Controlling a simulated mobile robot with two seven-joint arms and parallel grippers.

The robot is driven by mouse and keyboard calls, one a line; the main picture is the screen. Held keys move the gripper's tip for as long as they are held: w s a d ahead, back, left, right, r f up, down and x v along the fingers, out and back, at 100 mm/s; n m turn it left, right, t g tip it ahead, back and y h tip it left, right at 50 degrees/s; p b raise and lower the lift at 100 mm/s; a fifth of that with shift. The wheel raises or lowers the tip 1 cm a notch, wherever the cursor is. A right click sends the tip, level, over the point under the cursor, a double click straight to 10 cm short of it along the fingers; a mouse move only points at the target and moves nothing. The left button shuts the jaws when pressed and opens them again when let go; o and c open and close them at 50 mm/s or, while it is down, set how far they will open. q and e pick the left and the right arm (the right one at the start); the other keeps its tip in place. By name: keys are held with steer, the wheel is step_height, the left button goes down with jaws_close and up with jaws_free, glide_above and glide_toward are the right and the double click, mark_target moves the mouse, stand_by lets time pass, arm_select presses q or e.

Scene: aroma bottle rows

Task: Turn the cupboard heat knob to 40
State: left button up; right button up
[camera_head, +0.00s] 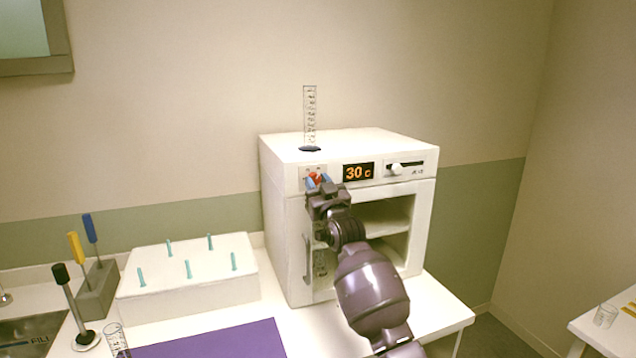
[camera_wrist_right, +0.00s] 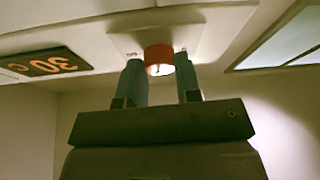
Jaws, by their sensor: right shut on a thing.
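The white cupboard (camera_head: 285,240) stands on the table, with a control panel along its top front. Its red heat knob (camera_head: 314,177) is at the panel's left end, and it also shows in the right wrist view (camera_wrist_right: 159,58). The display (camera_head: 358,172) reads 30 C in orange; in the right wrist view the display (camera_wrist_right: 45,62) appears upside down. My right gripper (camera_head: 318,182) is at the knob, its two blue fingers on either side of it, shut on it. The fingers hide part of the knob. My left gripper is not in view.
A white slider (camera_head: 397,169) sits right of the display. A graduated cylinder (camera_head: 310,118) stands on the cupboard top. A white block with teal pegs (camera_head: 190,290), a purple mat (camera_head: 215,343) and a holder with screwdriver-like tools (camera_head: 97,290) are to the left.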

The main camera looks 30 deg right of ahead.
steer(key=shift+m, duration=0.3)
steer(key=o, duration=0.9)
steer(key=shift+s, duration=0.1)
steer(key=b+v, duration=0.2)
steer(key=v, duration=0.8)
steer(key=shift+s+a+f, duration=0.2)
steer(key=shift+s+a, duration=0.05)
steer(key=shift+f, duration=0.1)
